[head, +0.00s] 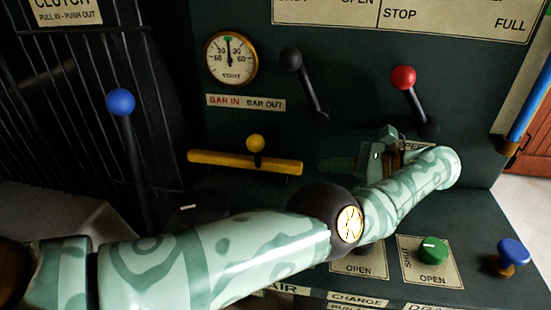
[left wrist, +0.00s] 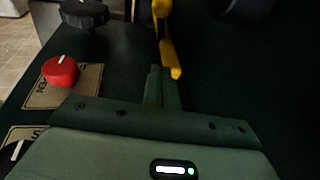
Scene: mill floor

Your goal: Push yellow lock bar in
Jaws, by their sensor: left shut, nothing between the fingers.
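The yellow lock bar (head: 228,161) lies across the dark panel in the head view, with a round yellow knob (head: 256,142) at its middle. The bar's end also shows at the top of the left wrist view (left wrist: 171,62). My left gripper (head: 324,167) reaches in from the right, fingers pointing left, just right of the bar's right end. Its fingers are shut with nothing between them. In the left wrist view the fingertips (left wrist: 156,70) are close beside the bar's end; I cannot tell if they touch. My right gripper is not in view.
A BAR IN / BAR OUT label (head: 246,103) and a gauge (head: 231,58) are above the bar. A black-knobbed lever (head: 303,83) and a red-knobbed lever (head: 404,79) stand above my gripper. A blue-knobbed lever (head: 121,103) is left. Green (head: 433,249) and blue (head: 513,252) knobs are lower right.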

